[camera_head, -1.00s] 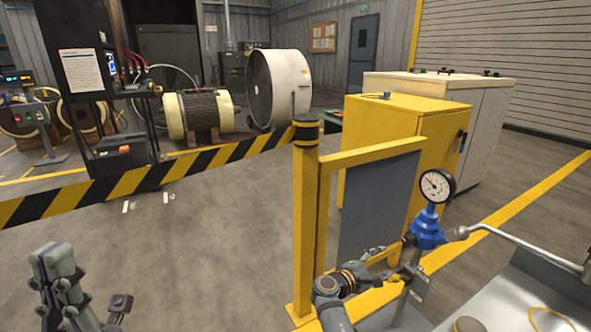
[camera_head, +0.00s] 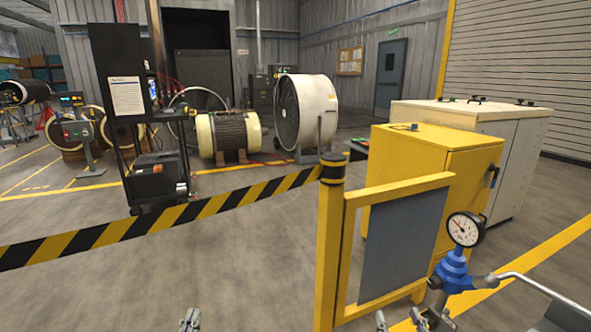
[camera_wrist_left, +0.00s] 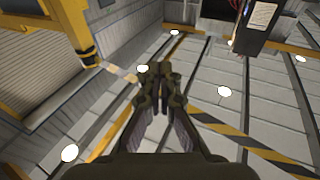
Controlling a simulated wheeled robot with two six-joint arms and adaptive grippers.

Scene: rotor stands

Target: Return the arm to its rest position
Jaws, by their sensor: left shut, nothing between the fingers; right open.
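My left gripper (camera_head: 190,320) shows only its tip at the bottom edge of the head view. In the left wrist view my left gripper (camera_wrist_left: 160,72) has its fingers together with nothing between them, and no object is near the tips. My right gripper (camera_head: 400,320) is at the bottom edge of the head view, below the yellow frame and left of the blue gauge fitting; only its fingertips show, apart. Most of both arms is out of view.
A yellow post (camera_head: 329,245) with a grey panel (camera_head: 405,240) stands ahead. A striped barrier (camera_head: 190,212) runs left from it. A gauge (camera_head: 465,229) on a blue fitting (camera_head: 453,272) with a metal lever (camera_head: 535,288) is at right.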

